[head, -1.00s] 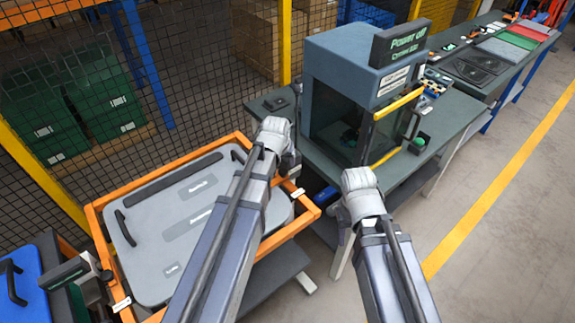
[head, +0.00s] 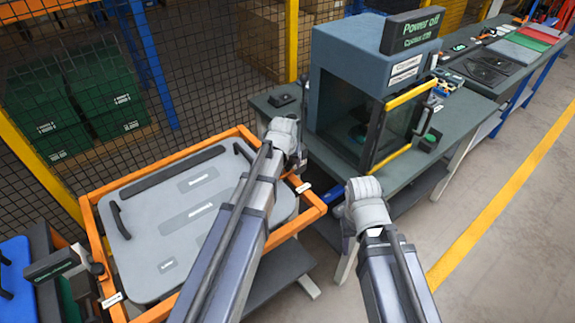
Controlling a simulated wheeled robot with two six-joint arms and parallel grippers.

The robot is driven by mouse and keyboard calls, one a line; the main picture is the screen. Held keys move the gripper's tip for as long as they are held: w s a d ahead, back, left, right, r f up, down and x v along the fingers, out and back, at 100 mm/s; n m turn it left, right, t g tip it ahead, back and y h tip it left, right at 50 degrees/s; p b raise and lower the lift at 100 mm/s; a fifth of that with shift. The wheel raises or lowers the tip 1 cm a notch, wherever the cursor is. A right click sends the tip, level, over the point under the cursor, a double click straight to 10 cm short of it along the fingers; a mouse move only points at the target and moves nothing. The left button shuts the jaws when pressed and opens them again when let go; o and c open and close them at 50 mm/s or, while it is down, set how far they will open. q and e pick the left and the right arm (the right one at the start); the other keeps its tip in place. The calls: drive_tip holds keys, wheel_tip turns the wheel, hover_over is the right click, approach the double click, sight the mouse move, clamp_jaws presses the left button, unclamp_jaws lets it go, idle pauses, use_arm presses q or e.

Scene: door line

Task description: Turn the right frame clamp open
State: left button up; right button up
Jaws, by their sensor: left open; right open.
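A grey door panel (head: 190,215) with dark handles lies in an orange frame (head: 92,225). The right frame clamp is mostly hidden behind my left arm; a small white label (head: 303,187) shows on the frame's right corner there. A dark clamp part (head: 97,266) shows at the frame's left side. My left gripper (head: 300,160) is at the frame's right corner, beside the label; its fingers are largely hidden by its wrist, and contact cannot be seen. My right gripper (head: 346,238) is right of the frame, in front of the bench, apart from the frame; its fingers are mostly hidden. Both are open.
A blue-grey machine cabinet (head: 350,60) with a yellow-handled door stands on the bench (head: 455,115) behind my grippers. A mesh fence (head: 215,70) runs behind the frame. A blue panel (head: 15,270) lies at the left. The floor on the right is clear.

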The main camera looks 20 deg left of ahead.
use_arm(q)
clamp_jaws()
idle(0.5)
idle(0.8)
